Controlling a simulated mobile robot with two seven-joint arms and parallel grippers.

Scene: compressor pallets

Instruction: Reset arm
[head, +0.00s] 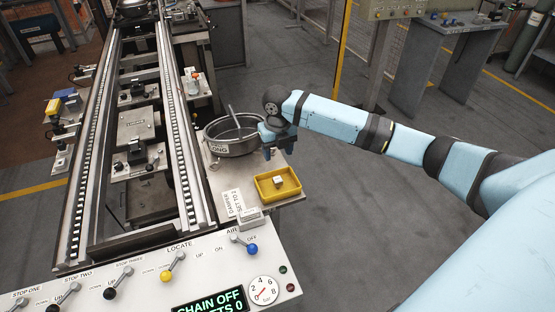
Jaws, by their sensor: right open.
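My right arm reaches in from the right side of the head view. My right gripper (268,153) is at its end, pointing down, with its jaws open. It hangs above the side shelf, between the round metal pot and the yellow tray, and holds nothing that I can see. The yellow tray (262,194) sits on the shelf just below the gripper, with a small pale block (278,182) in it. My left gripper is not in view.
A metal pot (220,148) with a rod in it stands beside the gripper. A control panel (215,268) with levers and a gauge fills the front. A chain conveyor (182,150) runs away at left. A grey table (460,28) stands back right. Floor between is clear.

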